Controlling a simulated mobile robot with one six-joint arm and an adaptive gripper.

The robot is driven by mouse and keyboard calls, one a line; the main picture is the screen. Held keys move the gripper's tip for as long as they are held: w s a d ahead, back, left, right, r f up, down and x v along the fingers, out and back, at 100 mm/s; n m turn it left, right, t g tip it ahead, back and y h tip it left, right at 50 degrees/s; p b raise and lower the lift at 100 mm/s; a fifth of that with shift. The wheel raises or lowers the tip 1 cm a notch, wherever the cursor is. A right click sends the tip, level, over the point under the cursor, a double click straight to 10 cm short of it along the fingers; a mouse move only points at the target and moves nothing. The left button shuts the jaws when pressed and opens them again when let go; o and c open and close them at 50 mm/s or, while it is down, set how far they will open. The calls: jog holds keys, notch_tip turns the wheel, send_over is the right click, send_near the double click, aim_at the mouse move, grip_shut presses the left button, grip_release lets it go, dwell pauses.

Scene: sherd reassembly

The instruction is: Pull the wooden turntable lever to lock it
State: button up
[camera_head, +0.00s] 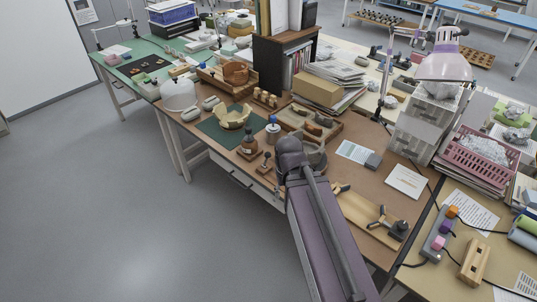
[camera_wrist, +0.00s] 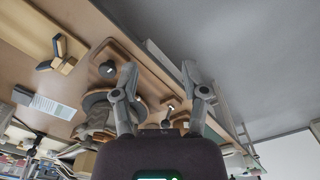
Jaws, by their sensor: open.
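My gripper (camera_wrist: 163,90) is open in the wrist view, with its two grey fingers spread wide and nothing held between them. A small wooden piece with a dark post (camera_wrist: 171,108), which looks like the lever, shows between the fingers, further off at the table edge. In the head view a small wooden lever-like piece (camera_head: 264,164) stands at the front edge, left of my arm. A round grey disc (camera_wrist: 98,99), perhaps the turntable, is partly behind the left finger. In the head view my arm hides my fingers and most of a grey round object (camera_head: 314,157).
A tray of sherds (camera_head: 312,124) lies behind. The floor at left is clear.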

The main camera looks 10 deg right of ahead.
jog(key=shift+o, duration=1.3)
notch_tip(320, 180, up, 2)
jog(key=m+p, duration=0.2)
jog(key=m, duration=0.2)
send_over(268, 153)
jog(key=shift+d+r+y, duration=0.2)
jog(key=shift+d+y, duration=0.05)
jog(key=shift+y, duration=0.05)
jog(key=shift+f, duration=0.2)
jog(key=f+b, duration=1.3)
jog(key=shift+w+a+f, duration=0.1)
jog(key=shift+a+f, duration=0.15)
jog(key=shift+a, duration=0.05)
grip_shut()
